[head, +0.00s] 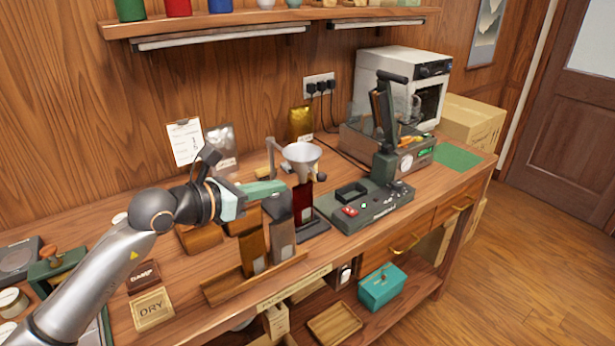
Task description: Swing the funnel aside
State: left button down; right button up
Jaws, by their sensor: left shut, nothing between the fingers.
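The funnel (302,153) is a pale grey cone with its wide mouth up, at the middle of the workbench. It sits on a stand with a pale swing arm (271,150) on its left side. Its spout points down over a dark red pouch (303,200) standing on the dark stand base (312,228). My left gripper (282,188) is shut and empty, with its green fingers pointing right, just left of the pouch and below the funnel. I cannot tell whether its tips touch anything. My right gripper is out of view.
Upright pouches stand in a wooden rack (225,288) in front of my left gripper. A green sealing machine (370,208) stands right of the funnel. A green mat (458,157) at the right end is bare.

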aim_at(318, 177)
pick_arm(q)
jog(key=p+x, duration=0.1)
jog(key=x, duration=0.8)
jog(key=shift+w+d, duration=0.25)
jog(key=shift+d, duration=0.05)
